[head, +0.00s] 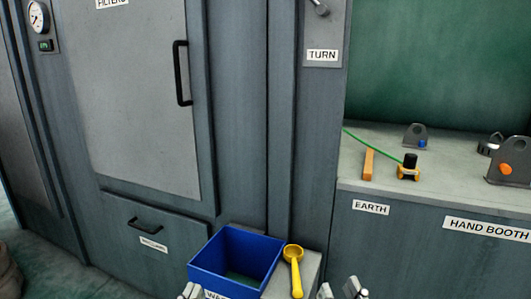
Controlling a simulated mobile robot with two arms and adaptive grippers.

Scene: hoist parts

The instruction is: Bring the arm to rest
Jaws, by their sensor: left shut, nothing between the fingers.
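My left gripper (190,291) shows only its fingertips at the bottom edge of the head view, in front of the left corner of the blue bin. It is shut and empty. My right gripper (341,290) shows at the bottom edge, right of the yellow scoop. Its two fingertips stand apart with nothing seen between them. Both arms are otherwise below the picture.
A blue bin (205,268) and a yellow scoop (295,272) are on a grey stand close by. Behind is a grey cabinet (140,100) with black handles. At right, a booth counter (385,188) carries a clamp with a green cable, an orange bar and brackets.

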